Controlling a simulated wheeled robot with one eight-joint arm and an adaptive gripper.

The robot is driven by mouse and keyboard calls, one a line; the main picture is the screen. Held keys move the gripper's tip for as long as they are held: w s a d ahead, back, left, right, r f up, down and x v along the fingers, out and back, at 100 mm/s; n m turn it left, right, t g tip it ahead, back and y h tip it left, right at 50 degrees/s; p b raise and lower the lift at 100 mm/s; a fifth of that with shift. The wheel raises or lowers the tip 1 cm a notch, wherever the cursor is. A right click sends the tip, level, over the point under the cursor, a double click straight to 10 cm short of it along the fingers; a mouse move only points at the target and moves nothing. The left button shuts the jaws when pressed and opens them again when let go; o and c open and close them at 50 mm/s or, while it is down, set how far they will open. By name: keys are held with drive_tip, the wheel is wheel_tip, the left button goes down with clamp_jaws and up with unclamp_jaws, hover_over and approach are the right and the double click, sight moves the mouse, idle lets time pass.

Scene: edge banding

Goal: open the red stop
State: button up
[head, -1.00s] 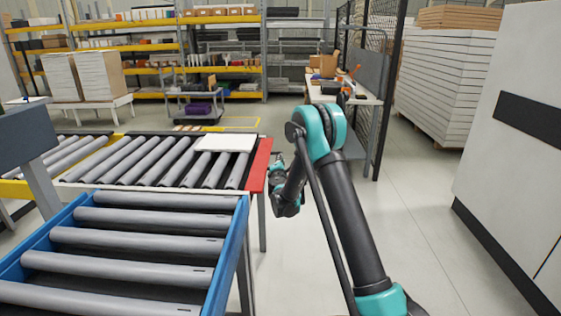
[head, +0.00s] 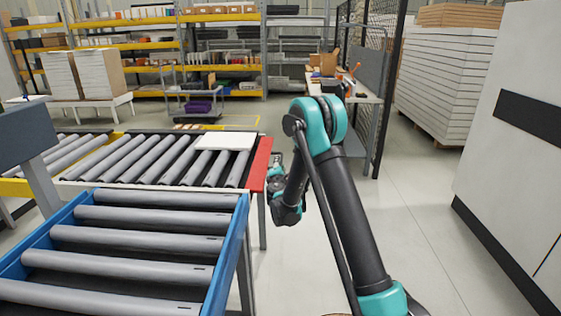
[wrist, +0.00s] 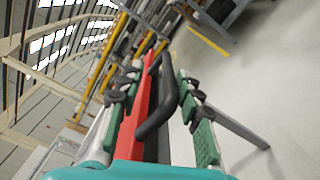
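The red stop (head: 258,163) is an upright red plate across the right end of the roller conveyor in the head view. In the wrist view the red stop (wrist: 136,110) runs up the middle, with a black bar handle (wrist: 160,108) on its right side. My gripper (wrist: 160,82) is open, with one green-padded finger left of the stop and the other right of the handle. I see a gap between the right finger and the handle; contact on the left cannot be told.
A white panel (head: 227,136) lies on the grey rollers beside the stop. A blue-framed roller table (head: 236,225) stands nearer. Open floor (head: 420,220) lies to the right, with a large white cabinet (head: 515,140) beyond. A workbench (head: 350,95) stands behind.

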drive_tip(key=s, duration=0.6)
drive_tip(key=shift+s+a, duration=0.15)
drive_tip(key=shift+s, duration=0.05)
drive_tip(key=shift+c, duration=0.2)
